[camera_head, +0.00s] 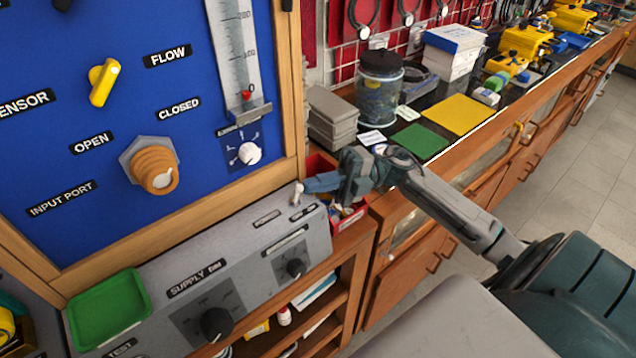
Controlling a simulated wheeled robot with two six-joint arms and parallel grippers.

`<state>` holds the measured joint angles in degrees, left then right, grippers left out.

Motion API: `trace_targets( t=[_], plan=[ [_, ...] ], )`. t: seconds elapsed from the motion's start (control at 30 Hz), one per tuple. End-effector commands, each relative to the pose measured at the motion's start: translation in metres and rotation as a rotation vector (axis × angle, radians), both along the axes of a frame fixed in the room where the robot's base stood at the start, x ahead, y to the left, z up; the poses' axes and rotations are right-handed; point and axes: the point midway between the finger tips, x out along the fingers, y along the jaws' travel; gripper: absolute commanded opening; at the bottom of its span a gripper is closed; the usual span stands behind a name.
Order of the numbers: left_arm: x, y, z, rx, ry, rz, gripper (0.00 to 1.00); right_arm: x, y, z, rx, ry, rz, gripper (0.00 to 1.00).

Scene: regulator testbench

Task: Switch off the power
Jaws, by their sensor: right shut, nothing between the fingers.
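The grey control box (235,262) stands below the blue panel, with a "POWER" label (267,217) on its top right part. A small pale toggle switch (297,194) stands up near the box's right end, beside a small dark label. My right gripper (308,186) comes in from the right. It is shut and empty, with its fingertips right at the toggle's right side. I cannot tell whether they touch it, nor read the switch's position for sure. My left gripper is not in view.
The blue panel (60,130) carries a yellow handle, an orange knob and a flow gauge. A green tray (110,308) lies on the box's left end. A red bin (345,218) stands behind my gripper. The counter holds a jar (378,90) and grey boxes (332,118).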

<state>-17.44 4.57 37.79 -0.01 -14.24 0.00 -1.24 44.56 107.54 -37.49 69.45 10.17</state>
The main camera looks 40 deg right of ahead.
Motion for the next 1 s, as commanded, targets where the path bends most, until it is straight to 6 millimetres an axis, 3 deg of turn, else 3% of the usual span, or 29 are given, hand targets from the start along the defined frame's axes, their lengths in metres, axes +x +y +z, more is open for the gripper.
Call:
trace_targets(
  t=[0.57,1.0],
  plan=[
    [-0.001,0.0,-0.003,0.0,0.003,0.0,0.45,0.0,0.003,0.006,-0.123,-0.011,0.0,0.0],
    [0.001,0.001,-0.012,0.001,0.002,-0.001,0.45,-0.001,0.017,0.021,-0.473,-0.044,-0.002,0.0]
  ],
)
